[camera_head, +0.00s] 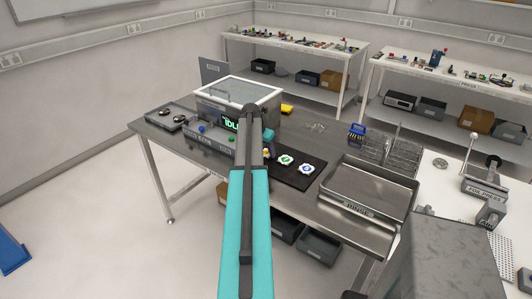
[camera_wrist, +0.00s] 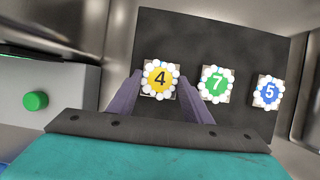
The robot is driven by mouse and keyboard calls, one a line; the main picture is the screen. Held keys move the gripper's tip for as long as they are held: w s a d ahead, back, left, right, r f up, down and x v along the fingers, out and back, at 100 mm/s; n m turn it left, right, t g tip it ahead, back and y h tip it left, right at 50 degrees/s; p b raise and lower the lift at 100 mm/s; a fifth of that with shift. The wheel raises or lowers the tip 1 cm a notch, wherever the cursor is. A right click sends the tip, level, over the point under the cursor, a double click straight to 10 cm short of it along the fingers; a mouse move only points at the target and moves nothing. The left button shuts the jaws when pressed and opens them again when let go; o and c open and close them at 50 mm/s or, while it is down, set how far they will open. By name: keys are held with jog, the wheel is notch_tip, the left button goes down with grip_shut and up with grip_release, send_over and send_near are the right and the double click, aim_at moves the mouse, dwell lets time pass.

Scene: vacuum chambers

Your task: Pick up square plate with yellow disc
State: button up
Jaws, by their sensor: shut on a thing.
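The square plate with the yellow disc (camera_wrist: 160,77) is marked 4 and ringed by white balls. In the wrist view it lies between the two purple fingers of my gripper (camera_wrist: 161,86), which is shut on it. In the head view only a small part of its yellow (camera_head: 267,153) shows beside my arm. I cannot tell whether it rests on the black mat (camera_wrist: 212,30) or is just above it. A plate with a green disc (camera_wrist: 217,84) marked 7 is just right of the right finger. A plate with a blue disc (camera_wrist: 269,92) marked 5 is farther right.
The mat lies on a metal table (camera_head: 330,205). A steel tray (camera_head: 367,192) stands to its right, with wire racks behind. A glass-topped chamber (camera_head: 238,92) is at the back left. A green button (camera_wrist: 36,101) on a grey box is left of my gripper.

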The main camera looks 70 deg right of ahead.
aim_at(266, 154)
jog(key=shift+r, duration=0.15)
jog(key=shift+r+b, duration=0.8)
jog(key=shift+r, duration=0.6)
jog(key=shift+a+r, duration=0.2)
jog(key=s+a+b, duration=0.1)
jog(key=s+a, duration=0.1)
jog(key=a, duration=0.2)
jog(key=s+a+r+b, duration=0.1)
jog(key=s+a, duration=0.1)
jog(key=a, duration=0.3)
jog(key=s+a+b, duration=0.1)
jog(key=a+b, duration=0.1)
jog(key=a, duration=0.3)
jog(key=shift+s+a+r, duration=0.25)
jog(key=shift+s, duration=0.15)
